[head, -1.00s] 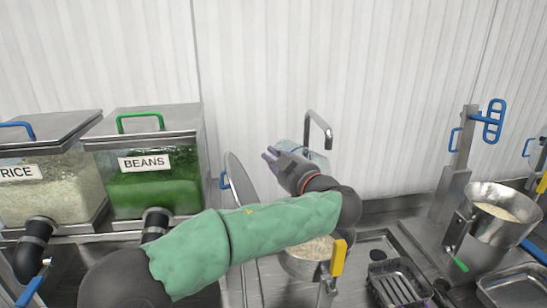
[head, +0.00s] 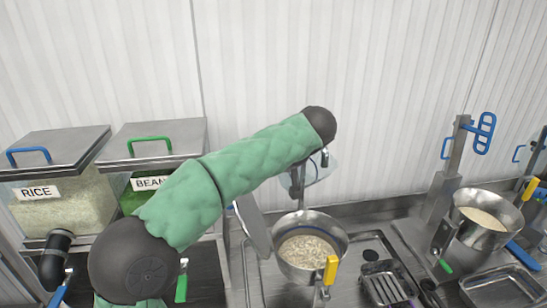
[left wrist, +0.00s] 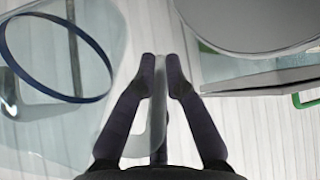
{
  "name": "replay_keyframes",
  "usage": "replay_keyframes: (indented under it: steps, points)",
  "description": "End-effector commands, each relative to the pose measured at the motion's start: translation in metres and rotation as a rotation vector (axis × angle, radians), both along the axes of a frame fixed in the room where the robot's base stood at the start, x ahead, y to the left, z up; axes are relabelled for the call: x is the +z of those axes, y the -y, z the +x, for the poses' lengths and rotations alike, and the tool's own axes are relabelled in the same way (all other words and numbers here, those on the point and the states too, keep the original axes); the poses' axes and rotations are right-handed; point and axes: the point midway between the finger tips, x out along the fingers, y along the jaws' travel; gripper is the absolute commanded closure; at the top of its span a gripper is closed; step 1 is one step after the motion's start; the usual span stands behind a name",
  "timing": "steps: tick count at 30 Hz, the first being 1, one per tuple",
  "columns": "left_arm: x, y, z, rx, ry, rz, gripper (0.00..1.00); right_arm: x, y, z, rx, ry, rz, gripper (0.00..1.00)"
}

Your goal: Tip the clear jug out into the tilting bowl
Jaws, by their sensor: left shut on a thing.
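The clear jug (head: 320,168) is held in the air above and behind the near bowl, partly hidden by my left forearm. In the left wrist view its blue rim (left wrist: 58,97) shows at the left. My left gripper (left wrist: 161,62) is shut on the jug's clear handle (left wrist: 154,125). In the head view the gripper is mostly hidden behind my arm. The metal bowl (head: 337,238) below has a yellow handle (head: 331,270) and holds pale grains (head: 306,250). I cannot tell how full the jug is. My right gripper is not in view.
A tilted metal disc (head: 252,222) stands left of the bowl. The RICE bin (head: 62,203) and the BEANS bin (head: 165,140) are at the left. A second grain bowl (head: 465,202) stands at the right, with trays (head: 495,288) in front. A grated tray (head: 383,290) lies between.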

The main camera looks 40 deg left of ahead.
Motion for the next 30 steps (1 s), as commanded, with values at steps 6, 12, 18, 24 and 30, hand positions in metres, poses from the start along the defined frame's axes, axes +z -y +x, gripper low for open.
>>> replay_keyframes:
  steps: [6,12,18,24,30]
  points:
    - [0.012,-0.001,0.000,0.003,-0.037,-0.144,1.00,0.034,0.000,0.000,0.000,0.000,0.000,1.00]
    - [0.017,-0.002,0.000,0.004,-0.071,-0.266,1.00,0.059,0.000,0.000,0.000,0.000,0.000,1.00]
    - [0.021,-0.002,0.000,0.004,-0.104,-0.382,1.00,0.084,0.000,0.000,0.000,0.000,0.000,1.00]
    - [0.025,-0.001,0.000,0.003,-0.135,-0.494,1.00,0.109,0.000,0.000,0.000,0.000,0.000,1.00]
    - [0.029,-0.001,0.000,0.004,-0.164,-0.602,1.00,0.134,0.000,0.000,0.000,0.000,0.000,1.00]
